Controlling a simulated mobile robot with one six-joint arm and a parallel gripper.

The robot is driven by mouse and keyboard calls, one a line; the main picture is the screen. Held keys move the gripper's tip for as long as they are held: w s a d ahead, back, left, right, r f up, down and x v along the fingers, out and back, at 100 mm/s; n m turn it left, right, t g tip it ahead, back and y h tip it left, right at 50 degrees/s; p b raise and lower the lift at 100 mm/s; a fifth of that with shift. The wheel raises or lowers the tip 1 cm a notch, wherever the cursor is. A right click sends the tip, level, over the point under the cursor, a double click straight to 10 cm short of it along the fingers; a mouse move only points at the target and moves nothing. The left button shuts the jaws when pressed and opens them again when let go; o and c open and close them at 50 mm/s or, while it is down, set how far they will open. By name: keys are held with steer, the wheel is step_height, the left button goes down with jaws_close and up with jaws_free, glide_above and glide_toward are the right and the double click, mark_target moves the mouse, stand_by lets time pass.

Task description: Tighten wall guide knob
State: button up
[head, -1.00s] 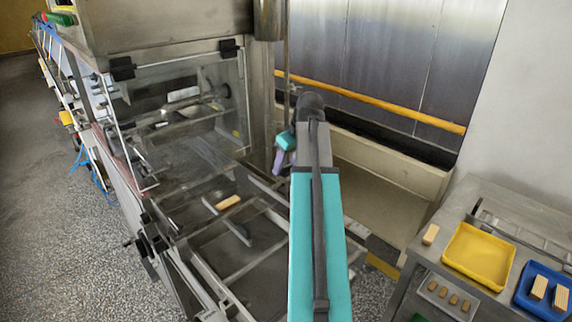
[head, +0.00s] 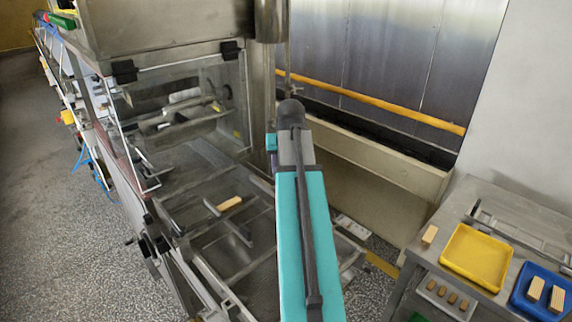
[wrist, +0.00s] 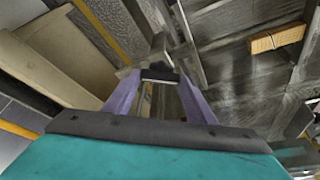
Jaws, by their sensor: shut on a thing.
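In the wrist view, my gripper (wrist: 158,78) has its two purple fingers on either side of a black knob (wrist: 160,75). The fingers are shut on it. The knob sits at the near end of a grey metal guide (wrist: 161,47) beside the machine's frame. In the head view my teal arm hides most of the gripper and the knob, so how tightly the knob sits cannot be told.
A tan wafer bar (head: 230,203) lies on the enrober's mesh (head: 230,258), and also shows in the wrist view (wrist: 277,40). A clear guard (head: 185,105) stands behind. At right, a side table holds a yellow tray (head: 477,257) and a blue tray (head: 541,292).

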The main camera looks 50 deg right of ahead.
steer(key=m, duration=0.2)
steer(key=m+g+h, duration=0.1)
steer(key=m+p, duration=0.1)
steer(key=m, duration=0.1)
steer(key=shift+w+a+m+g, duration=0.1)
steer(key=shift+w+m+g, duration=0.2)
steer(key=shift+g, duration=0.1)
steer(key=m+g, duration=0.1)
steer(key=m, duration=0.1)
steer(key=m+g, duration=0.1)
steer(key=m, duration=0.2)
steer(key=shift+h, duration=0.4)
steer(key=shift+m, duration=0.3)
steer(key=o, duration=1)
steer(key=shift+o, duration=0.2)
steer(key=b+v, duration=0.3)
steer(key=v, duration=1.1)
